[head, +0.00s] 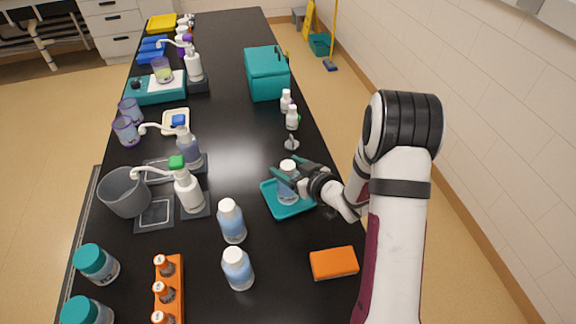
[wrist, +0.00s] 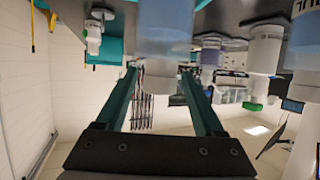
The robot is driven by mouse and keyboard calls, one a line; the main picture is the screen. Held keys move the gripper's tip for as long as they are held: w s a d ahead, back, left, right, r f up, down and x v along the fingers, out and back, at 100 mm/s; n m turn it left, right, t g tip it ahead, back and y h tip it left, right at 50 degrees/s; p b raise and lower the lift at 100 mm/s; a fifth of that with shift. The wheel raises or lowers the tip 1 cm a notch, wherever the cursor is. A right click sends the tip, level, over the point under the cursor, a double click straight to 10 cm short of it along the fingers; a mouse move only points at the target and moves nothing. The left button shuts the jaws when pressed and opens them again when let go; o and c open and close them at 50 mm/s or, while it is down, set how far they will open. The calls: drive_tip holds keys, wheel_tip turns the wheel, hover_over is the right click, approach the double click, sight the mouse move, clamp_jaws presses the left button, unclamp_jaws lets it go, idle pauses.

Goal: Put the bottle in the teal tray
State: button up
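A bottle with a white cap and a pale blue body (head: 288,191) appears upright within the teal tray (head: 296,211). Whether its base touches the tray floor is hard to tell. My gripper (head: 289,171) is at the bottle's upper part, with one teal finger on each side. In the wrist view, which looks upside down, the bottle (wrist: 165,28) is at the top centre with its cap pointing down. The fingers of my gripper (wrist: 160,75) are spread, with small gaps visible beside the cap.
Two similar blue bottles (head: 232,222) (head: 238,270) stand left and front of the tray. An orange block (head: 334,263) lies at front right. A white pump bottle (head: 188,191) is to the left. Small white bottles (head: 292,118) and a teal box (head: 267,74) stand behind.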

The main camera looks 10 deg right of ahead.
drive_tip(key=shift+r, duration=0.25)
drive_tip(key=s+d+r+m+g+h, duration=0.3)
drive_tip(key=s+d+r+m+h, duration=0.1)
drive_tip(key=s, duration=0.5)
drive_tip(key=s+d+r+m+g+h, duration=0.3)
drive_tip(key=s+d+r+g+h, duration=0.1)
drive_tip(key=s, duration=0.6)
drive_tip(key=s+a+r+m+g+y, duration=0.3)
drive_tip(key=s+a+g+y, duration=0.1)
drive_tip(key=s+a, duration=1)
drive_tip(key=s+g, duration=0.1)
drive_tip(key=s, duration=0.2)
drive_tip(key=shift+g+y, duration=0.3)
